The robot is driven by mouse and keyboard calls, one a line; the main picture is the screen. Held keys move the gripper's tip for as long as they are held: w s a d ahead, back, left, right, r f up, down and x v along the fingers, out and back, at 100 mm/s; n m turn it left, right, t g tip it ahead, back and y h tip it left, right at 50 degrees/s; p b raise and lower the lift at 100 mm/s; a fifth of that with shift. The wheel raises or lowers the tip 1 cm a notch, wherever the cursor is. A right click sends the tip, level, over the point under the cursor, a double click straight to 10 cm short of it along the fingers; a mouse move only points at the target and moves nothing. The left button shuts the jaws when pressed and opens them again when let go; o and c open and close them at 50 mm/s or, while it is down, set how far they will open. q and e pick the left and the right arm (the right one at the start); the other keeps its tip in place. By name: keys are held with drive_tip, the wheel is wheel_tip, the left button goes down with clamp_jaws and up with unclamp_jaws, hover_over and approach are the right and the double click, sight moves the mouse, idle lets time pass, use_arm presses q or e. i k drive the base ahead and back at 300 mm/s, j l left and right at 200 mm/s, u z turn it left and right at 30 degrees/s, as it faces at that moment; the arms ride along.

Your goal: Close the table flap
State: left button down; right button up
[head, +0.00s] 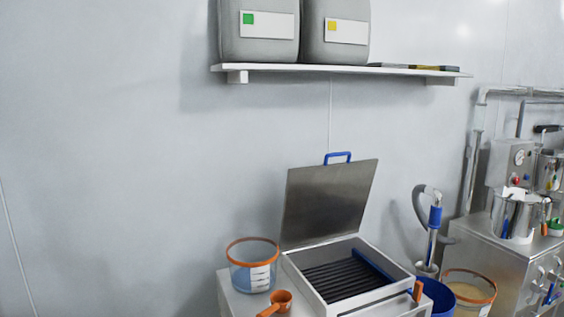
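The metal flap (328,203) stands raised in the head view, leaning back a little, with a blue handle (337,157) on its top edge. It is attached at the back of an open square metal box (398,287) with dark parallel bars (341,279) and a blue strip inside. The box sits on a light table (236,298) at the bottom of the view. Neither of my grippers shows in this view.
A clear bucket with an orange rim (252,264) and an orange scoop (277,301) stand left of the box. A blue bin (438,298) and another orange-rimmed bucket (469,291) are to its right. A wall shelf (340,69) holds grey containers (258,35) above.

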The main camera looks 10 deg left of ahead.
sight(326, 202)
drive_tip(key=l+u, duration=0.15)
drive_tip(key=u, duration=2.2)
drive_tip(key=k+l, duration=0.3)
drive_tip(key=l, duration=0.2)
drive_tip(key=k+l, duration=0.35)
drive_tip(key=l, duration=0.15)
drive_tip(key=k+l, duration=0.3)
drive_tip(key=l, duration=0.2)
drive_tip(key=k+l, duration=0.35)
drive_tip(key=l, duration=0.15)
